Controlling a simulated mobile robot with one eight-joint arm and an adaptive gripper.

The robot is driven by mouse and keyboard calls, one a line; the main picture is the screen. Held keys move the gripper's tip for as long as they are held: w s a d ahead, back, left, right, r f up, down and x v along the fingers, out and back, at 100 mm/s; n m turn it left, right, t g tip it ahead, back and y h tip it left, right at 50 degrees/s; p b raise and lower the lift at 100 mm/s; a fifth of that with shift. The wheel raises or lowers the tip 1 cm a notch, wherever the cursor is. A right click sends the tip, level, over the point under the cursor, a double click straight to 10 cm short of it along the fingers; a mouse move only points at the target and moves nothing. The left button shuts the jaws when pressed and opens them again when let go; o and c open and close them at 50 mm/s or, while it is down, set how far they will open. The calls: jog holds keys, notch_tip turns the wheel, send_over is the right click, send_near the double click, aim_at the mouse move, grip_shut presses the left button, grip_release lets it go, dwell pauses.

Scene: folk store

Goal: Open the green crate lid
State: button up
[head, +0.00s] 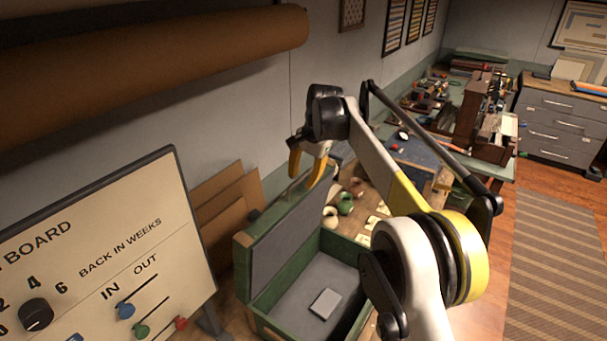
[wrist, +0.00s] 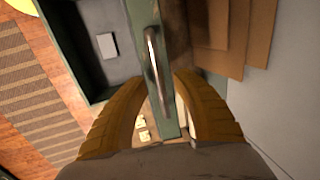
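The green crate (head: 256,322) stands open, with a grey inside. Its lid (head: 285,240) is raised roughly upright along the left side, its grey inner face toward the opening. My gripper (head: 307,177) is at the lid's upper far end, with its yellow fingers apart. In the wrist view my gripper (wrist: 161,80) has one finger on each side of the lid's green edge (wrist: 138,12). A metal handle (wrist: 155,62) on that edge lies between and beyond the fingertips. I cannot tell whether the fingers touch the lid.
A small pale block (head: 325,303) lies inside the crate. A board with knobs (head: 110,250) stands at left, and brown panels (head: 222,205) lean behind the lid. A cluttered workbench (head: 440,120) is beyond. Floor with a striped rug (head: 555,250) is clear at right.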

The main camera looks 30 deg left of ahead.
jog(key=v, duration=1.2)
